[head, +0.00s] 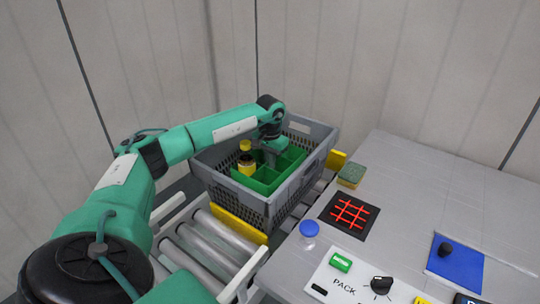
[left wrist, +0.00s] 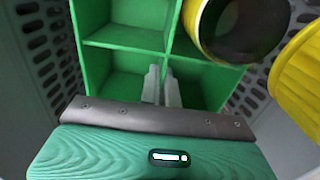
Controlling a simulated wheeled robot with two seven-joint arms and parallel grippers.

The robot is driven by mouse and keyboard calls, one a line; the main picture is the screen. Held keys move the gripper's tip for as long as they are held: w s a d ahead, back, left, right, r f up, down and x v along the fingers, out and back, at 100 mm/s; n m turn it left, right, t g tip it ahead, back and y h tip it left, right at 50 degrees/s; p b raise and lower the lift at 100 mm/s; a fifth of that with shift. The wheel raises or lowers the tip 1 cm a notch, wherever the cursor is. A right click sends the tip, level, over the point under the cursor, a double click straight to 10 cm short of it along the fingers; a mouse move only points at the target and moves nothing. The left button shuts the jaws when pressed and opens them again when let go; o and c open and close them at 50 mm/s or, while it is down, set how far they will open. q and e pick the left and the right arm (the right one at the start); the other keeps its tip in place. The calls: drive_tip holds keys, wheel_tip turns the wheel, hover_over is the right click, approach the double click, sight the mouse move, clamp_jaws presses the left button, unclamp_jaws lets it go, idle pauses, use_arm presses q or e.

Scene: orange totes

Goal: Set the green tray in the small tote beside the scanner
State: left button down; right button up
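The green tray (head: 292,158), split into compartments, sits inside the grey tote (head: 318,160); its compartments also show in the left wrist view (left wrist: 125,38). My left gripper (head: 270,158) reaches down into the tote from above. In the left wrist view its two fingers (left wrist: 162,88) are close together, one on each side of a tray divider, and look closed on it. A bottle with a yellow cap (head: 245,146) stands in a tray compartment beside the gripper. The scanner, a black square with a red grid (head: 349,214), lies on the table. My right gripper is out of view.
The tote stands on a roller conveyor (head: 215,240) with yellow guides. On the grey table (head: 410,180) are a sponge (head: 351,175), a blue-capped container (head: 309,230), a blue mat (head: 455,268) with a black knob and a PACK panel (head: 345,285). The table's back area is clear.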

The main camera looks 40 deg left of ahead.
sight(266, 181)
use_arm(q)
wheel_tip(266, 181, down, 3)
drive_tip(key=shift+w+r, duration=0.1)
drive_tip(key=shift+r, duration=0.1)
drive_tip(key=shift+f, duration=0.35)
drive_tip(key=shift+f+b, duration=0.2)
drive_tip(key=shift+b, duration=0.15)
drive_tip(key=c, duration=1.6)
unclamp_jaws()
drive_tip(key=shift+c, duration=0.2)
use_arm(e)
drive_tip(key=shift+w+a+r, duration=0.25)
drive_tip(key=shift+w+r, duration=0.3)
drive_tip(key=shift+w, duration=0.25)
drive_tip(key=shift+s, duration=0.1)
